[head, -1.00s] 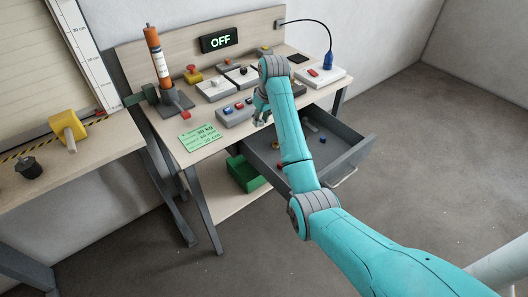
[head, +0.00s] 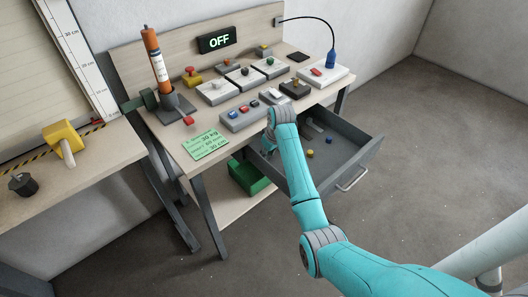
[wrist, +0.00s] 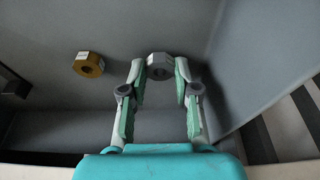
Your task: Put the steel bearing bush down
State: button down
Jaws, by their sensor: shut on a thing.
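My gripper (wrist: 160,75) is shut on the steel bearing bush (wrist: 160,66), a grey ring with a pale label, held between the fingertips in the wrist view. In the head view my gripper (head: 268,146) is at the left part of the open grey drawer (head: 340,158). The bush is hidden or too small to make out there. I cannot tell whether the bush touches the drawer floor. A brass-coloured ring (wrist: 89,64) lies apart to the left in the wrist view.
The drawer holds a small yellow piece (head: 310,153) and a blue piece (head: 329,140). Its walls stand close around my gripper. On the bench above are a button box (head: 240,116), a green card (head: 206,145) and several switch boxes. A green crate (head: 248,176) sits below.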

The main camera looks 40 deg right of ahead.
jog(key=shift+f, duration=0.25)
jog(key=shift+f, duration=0.15)
jog(key=c, duration=0.8)
grip_release()
jog(key=shift+c, duration=0.2)
jog(key=v, duration=1.2)
jog(key=shift+d, duration=0.1)
